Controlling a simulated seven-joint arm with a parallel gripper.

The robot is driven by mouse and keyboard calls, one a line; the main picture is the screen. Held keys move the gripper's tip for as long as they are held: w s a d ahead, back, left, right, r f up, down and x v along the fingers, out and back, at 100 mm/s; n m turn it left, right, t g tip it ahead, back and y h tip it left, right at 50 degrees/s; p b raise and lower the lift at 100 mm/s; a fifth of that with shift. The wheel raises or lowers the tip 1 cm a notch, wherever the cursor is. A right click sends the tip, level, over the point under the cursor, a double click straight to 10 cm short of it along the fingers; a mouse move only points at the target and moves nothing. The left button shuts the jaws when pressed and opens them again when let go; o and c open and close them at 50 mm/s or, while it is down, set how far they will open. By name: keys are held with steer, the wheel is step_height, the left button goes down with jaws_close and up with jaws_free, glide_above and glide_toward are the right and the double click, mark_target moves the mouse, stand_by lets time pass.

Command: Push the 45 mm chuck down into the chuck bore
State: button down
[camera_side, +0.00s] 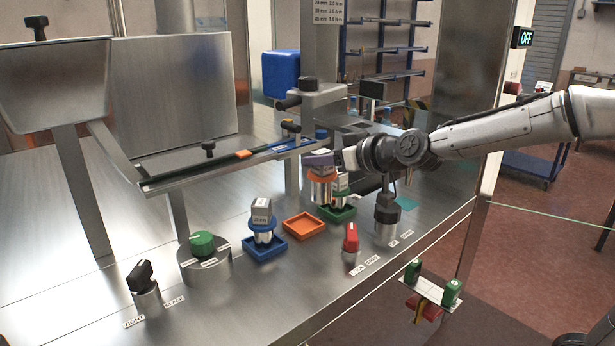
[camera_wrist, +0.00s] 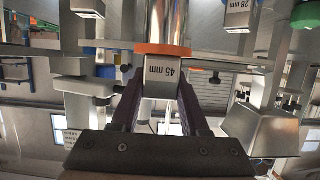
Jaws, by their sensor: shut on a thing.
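My gripper (camera_side: 320,160) is shut on the 45 mm chuck (camera_side: 322,186), which has an orange collar and a bright metal cylinder below it. In the wrist view, the chuck's grey block (camera_wrist: 162,78) sits between my two dark fingers, its "45 mm" label upside down. The orange collar (camera_wrist: 162,49) and the metal cylinder lie beyond the fingertips. In the side view the chuck hangs roughly upright, up and right of the empty orange tray (camera_side: 303,225). I cannot make out the chuck bore in either view.
A blue-collared chuck (camera_side: 262,214) stands in a blue tray (camera_side: 266,252). A green tray (camera_side: 340,214) holds another chuck (camera_side: 340,186), close beside the held one. A sloped rail (camera_side: 210,168) runs behind. A red knob (camera_side: 351,238) and a green knob (camera_side: 202,242) stand in front.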

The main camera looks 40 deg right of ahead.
steer(key=v, duration=0.9)
steer(key=w+d+r, duration=0.1)
steer(key=d+r, duration=0.4)
steer(key=d, duration=0.4)
steer(key=w+d+r+y, duration=0.1)
steer(key=w+r, duration=0.4)
steer(key=r, duration=0.2)
steer(key=w+d+r, duration=0.4)
steer(key=w+d, duration=0.5)
steer(key=w, duration=0.2)
steer(key=w+d+f+h, duration=0.1)
steer(key=w+d+f, duration=0.4)
steer(key=d, duration=0.3)
steer(key=shift+d, duration=0.35)
step_height(320, 180, down, 11)
